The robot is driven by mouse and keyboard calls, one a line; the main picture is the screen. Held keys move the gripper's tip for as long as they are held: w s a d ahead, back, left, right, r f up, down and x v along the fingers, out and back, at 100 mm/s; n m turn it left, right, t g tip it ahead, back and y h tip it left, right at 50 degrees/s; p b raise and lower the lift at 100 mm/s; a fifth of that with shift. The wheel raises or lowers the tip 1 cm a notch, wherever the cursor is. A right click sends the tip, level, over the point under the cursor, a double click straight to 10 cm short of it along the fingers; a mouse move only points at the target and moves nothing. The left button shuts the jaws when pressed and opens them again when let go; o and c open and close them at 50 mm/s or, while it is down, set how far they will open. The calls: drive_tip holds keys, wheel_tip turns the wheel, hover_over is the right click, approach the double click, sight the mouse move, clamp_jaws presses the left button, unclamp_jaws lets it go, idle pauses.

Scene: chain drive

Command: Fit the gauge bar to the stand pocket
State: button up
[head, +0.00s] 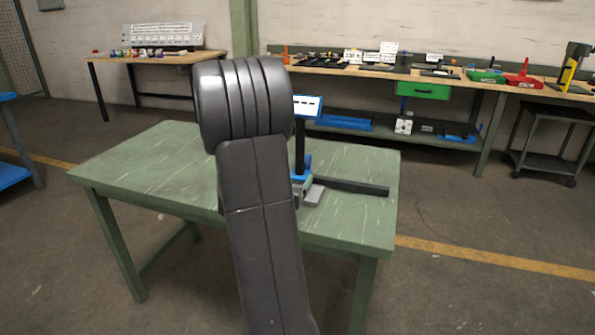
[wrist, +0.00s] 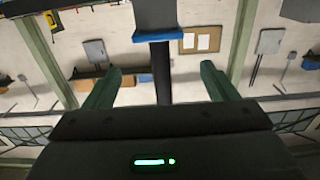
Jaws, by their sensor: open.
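A stand (head: 301,163) with a blue body, a dark upright post and a blue-edged white label plate on top is on the green table, partly hidden behind my arm. A long black bar (head: 352,186) lies flat, reaching right from the stand's foot; I take it for the gauge bar, but cannot tell whether it is joined to the stand. The pocket cannot be made out. My gripper (wrist: 161,68) is open in the wrist view, with green fingers apart. A dark post (wrist: 162,88) with a blue-edged grey head shows between them, apparently untouched. The gripper is hidden in the head view.
A small grey block (head: 314,195) is by the stand's foot. The green table (head: 140,165) is clear on its left. A long workbench (head: 455,82) with tools and a green drawer is along the back wall; a dark cart (head: 555,130) stands at right.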

sight(299, 167)
drive_tip(key=v, duration=0.5)
drive_tip(key=shift+s+a+r, duration=0.1)
drive_tip(key=shift+s+a, duration=0.05)
drive_tip(key=shift+s, duration=0.15)
drive_tip(key=shift+w, duration=0.1)
drive_tip(key=x, duration=1.3)
drive_tip(key=shift+w, duration=0.1)
drive_tip(key=shift+w+d, duration=0.2)
drive_tip(key=shift+r+p, duration=0.1)
drive_tip(key=shift+p, duration=0.2)
drive_tip(key=shift+s, duration=0.1)
